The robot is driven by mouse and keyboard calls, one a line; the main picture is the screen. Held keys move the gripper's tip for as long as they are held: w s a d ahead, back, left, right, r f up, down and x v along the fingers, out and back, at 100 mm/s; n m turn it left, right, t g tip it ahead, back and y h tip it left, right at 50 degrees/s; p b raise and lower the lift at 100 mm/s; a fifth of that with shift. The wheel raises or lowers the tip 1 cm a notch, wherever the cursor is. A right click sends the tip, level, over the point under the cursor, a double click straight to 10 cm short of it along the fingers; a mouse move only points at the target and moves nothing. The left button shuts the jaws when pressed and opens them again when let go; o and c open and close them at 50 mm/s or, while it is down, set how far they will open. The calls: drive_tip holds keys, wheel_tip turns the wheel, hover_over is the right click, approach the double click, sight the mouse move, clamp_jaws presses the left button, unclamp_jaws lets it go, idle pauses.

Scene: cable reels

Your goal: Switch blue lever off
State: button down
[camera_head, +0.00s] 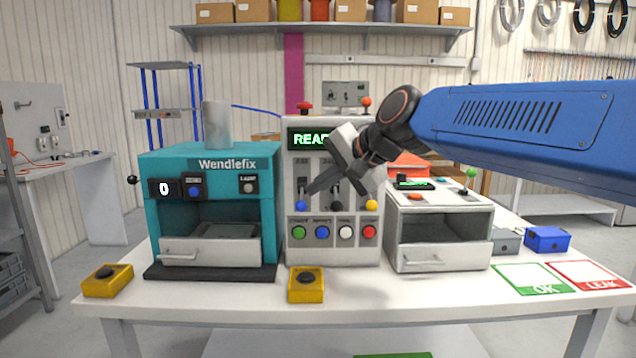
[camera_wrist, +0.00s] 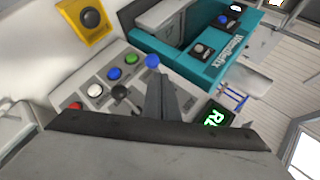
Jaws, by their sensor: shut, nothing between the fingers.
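The blue lever (camera_head: 300,206) is on the white control panel (camera_head: 331,253), the leftmost of three levers. Its round knob is at the low end of its slot. The blue knob also shows in the wrist view (camera_wrist: 152,61), just past my fingertips. My gripper (camera_head: 312,190) is shut and empty, its fingers pointing down and left at the lever, just above the knob. Whether they touch it I cannot tell. In the wrist view the shut fingers (camera_wrist: 157,78) partly cover the panel. The black lever (camera_head: 337,207) and yellow lever (camera_head: 371,205) are to the right.
A row of green, blue, white and red buttons (camera_head: 323,232) lies below the levers. A teal Wendlefix machine (camera_head: 218,185) stands left, a white drawer unit (camera_head: 440,255) right. A display (camera_head: 306,139) is partly hidden by my gripper. A yellow button box (camera_head: 306,290) sits in front.

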drive_tip(key=shift+r, duration=0.15)
drive_tip(key=shift+r, duration=0.7)
drive_tip(key=d+f+v, duration=0.1)
drive_tip(key=v, duration=1.2)
drive_tip(key=shift+d+f, duration=0.25)
drive_tip(key=shift+f, duration=0.15)
drive_tip(key=shift+s, duration=0.15)
